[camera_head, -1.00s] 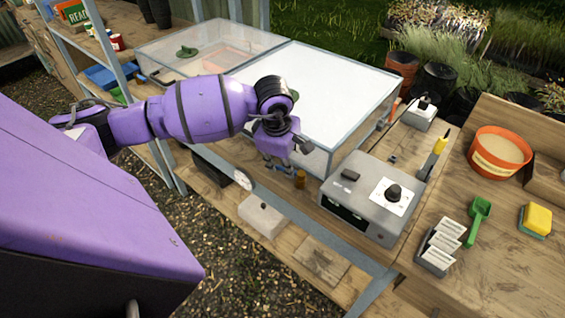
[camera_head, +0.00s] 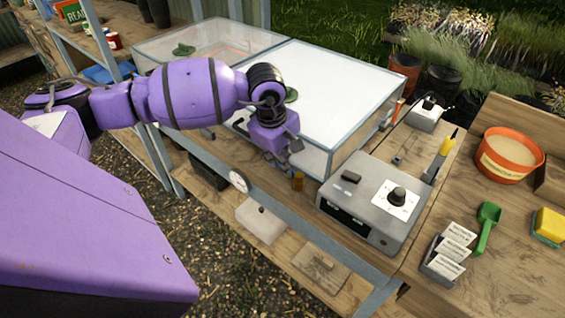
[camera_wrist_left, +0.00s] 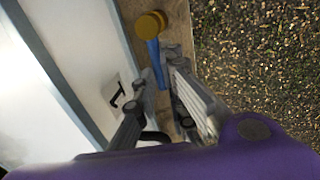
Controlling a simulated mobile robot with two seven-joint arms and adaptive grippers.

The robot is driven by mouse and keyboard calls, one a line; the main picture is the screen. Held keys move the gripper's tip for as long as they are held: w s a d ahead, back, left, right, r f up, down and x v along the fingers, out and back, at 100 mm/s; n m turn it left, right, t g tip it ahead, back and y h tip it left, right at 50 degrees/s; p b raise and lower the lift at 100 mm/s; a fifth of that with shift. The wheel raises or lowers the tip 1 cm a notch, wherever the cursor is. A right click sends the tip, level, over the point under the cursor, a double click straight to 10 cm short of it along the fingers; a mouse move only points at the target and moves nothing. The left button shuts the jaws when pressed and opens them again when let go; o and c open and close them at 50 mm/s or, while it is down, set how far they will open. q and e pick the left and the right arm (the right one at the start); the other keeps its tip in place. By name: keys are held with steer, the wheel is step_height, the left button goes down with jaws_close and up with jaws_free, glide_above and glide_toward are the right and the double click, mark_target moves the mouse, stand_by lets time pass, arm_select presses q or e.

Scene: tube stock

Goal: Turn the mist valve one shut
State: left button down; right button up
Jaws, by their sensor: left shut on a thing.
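My left gripper (camera_wrist_left: 158,92) is low at the front of the glass-sided bed. In the left wrist view a narrow blue lever (camera_wrist_left: 155,62) runs between its fingers, and the jaws are shut on it. I take this lever to be the mist valve's handle; no label is readable. A round ochre-brown fitting (camera_wrist_left: 151,24) lies just beyond the lever's far end. In the head view my left gripper (camera_head: 288,150) is seen from above, and its wrist hides the lever and most of the fingers. My right gripper is not in view.
The white-topped bed (camera_head: 325,90) stands close beside the gripper. A small amber cylinder (camera_head: 298,181) stands on the wooden ledge. A grey control box (camera_head: 350,205) with a black knob is to the right. Gravel lies below.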

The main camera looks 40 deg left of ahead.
arm_select(q)
steer(key=shift+w+r, duration=0.15)
steer(key=c, duration=1.9)
jaws_free()
steer(key=shift+o, duration=0.2)
step_height(320, 180, up, 12)
steer(key=s, duration=0.2)
steer(key=shift+s, duration=0.2)
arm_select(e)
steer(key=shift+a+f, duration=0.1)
arm_select(q)
steer(key=shift+a+f, duration=0.1)
steer(key=shift+f, duration=0.1)
